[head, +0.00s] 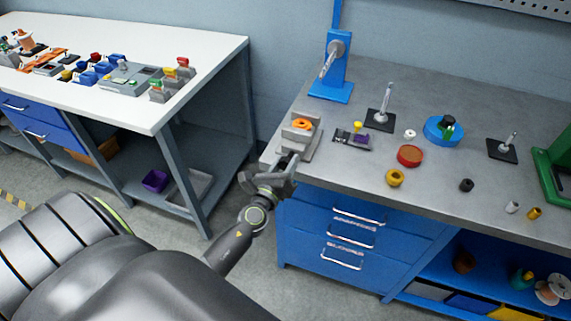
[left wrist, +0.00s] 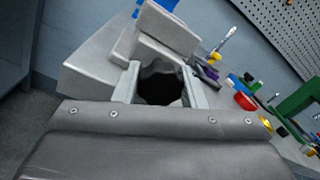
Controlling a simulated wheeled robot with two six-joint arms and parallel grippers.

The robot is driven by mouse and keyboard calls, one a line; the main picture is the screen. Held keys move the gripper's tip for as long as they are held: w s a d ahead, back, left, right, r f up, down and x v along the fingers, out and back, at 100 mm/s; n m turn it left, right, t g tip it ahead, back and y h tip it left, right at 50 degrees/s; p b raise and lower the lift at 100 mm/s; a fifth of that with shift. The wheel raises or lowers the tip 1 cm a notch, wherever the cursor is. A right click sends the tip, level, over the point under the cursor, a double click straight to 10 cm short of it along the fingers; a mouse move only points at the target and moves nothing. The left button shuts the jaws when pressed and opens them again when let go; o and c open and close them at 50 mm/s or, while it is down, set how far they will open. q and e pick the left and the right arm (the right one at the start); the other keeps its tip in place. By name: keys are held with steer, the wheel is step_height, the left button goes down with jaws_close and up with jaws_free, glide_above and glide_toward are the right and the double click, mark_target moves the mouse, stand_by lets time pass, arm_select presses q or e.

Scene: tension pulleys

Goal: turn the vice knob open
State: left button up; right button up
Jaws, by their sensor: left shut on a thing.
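The grey vice (head: 304,139) sits at the left front corner of the grey-topped workbench, with an orange round part (head: 301,124) between its jaws. In the left wrist view the vice's grey body (left wrist: 150,50) rises just ahead of the gripper. My left gripper (head: 287,163) is at the vice's front end. In the left wrist view its two fingers (left wrist: 163,88) are on either side of a dark round knob (left wrist: 161,86), shut on it. The knob is mostly hidden by the gripper in the head view. My right gripper is not in view.
On the workbench (head: 345,165) right of the vice are a small grey and purple device (head: 351,140), a rod stand (head: 383,108), a red round part (head: 410,156) and a yellow ring (head: 395,177). A blue stand (head: 333,75) is behind the vice. A white-topped table (head: 200,60) stands left, across a gap.

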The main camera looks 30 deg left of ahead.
arm_select(q)
steer(key=o, duration=1)
steer(key=shift+s+d+f, duration=0.1)
steer(key=shift+s+f, duration=0.05)
steer(key=shift+s, duration=0.45)
steer(key=shift+s+d+f+b, duration=0.1)
steer(key=shift+s+d+b, duration=0.7)
steer(key=shift+s, duration=1.85)
steer(key=shift+s+d+b, duration=0.15)
steer(key=shift+s+b, duration=1.2)
steer(key=shift+s, duration=1.35)
steer(key=shift+s+d+f+b, duration=0.1)
steer(key=shift+s+d+b, duration=0.7)
steer(key=shift+s, duration=1.85)
steer(key=shift+a+b, duration=0.3)
